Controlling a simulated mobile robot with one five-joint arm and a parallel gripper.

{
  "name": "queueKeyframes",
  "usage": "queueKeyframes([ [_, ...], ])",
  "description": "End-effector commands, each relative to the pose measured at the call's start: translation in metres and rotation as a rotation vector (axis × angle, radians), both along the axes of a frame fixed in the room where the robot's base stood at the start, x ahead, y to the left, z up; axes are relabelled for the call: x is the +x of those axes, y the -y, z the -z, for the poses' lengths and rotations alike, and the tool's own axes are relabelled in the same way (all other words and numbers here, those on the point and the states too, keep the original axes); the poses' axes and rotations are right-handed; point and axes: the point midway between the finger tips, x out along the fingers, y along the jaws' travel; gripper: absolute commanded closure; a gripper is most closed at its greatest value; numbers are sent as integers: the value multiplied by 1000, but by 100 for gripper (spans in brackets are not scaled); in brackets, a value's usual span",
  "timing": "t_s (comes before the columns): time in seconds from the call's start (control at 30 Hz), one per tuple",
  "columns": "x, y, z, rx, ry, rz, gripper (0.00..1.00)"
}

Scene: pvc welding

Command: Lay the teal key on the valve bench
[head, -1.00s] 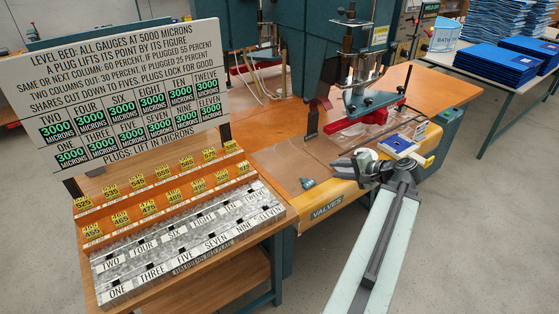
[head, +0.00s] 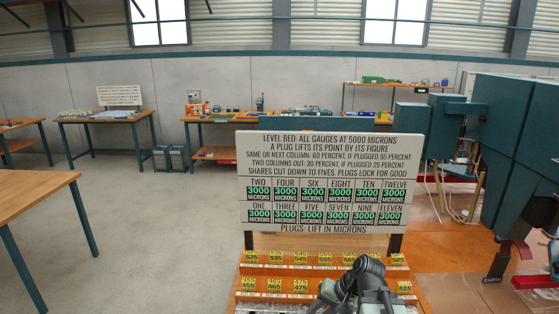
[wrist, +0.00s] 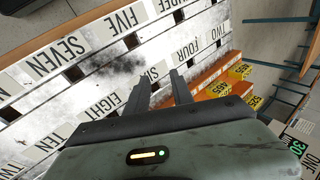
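The teal key is not clearly in view in either picture now. My gripper (wrist: 160,77) is over the level bed (wrist: 102,62) in the wrist view. Its two dark fingers are apart with nothing between them, near the SIX label. In the head view my dark wrist covers part of the plug shelf, and the fingertips are hidden.
The sign board (head: 330,182) stands behind the level bed, its gauges reading 3000 microns. Yellow-tagged plug positions (head: 275,257) line the orange shelf. Teal machines (head: 508,150) stand at right. A wooden table (head: 35,205) is at left, with open floor between.

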Motion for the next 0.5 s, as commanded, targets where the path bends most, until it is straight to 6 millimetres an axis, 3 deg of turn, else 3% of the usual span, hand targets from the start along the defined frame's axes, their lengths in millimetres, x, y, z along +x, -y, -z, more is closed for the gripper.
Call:
queueKeyframes([
  [0.03, -8, -20, 2, -65, -16, -70, 72],
  [0.13, -25, -30, 14, -234, -51, -184, 72],
  [0.37, -40, 30, 25, -480, -119, -232, 72],
  [0.5, -43, 39, 25, -505, -134, -247, 72],
])
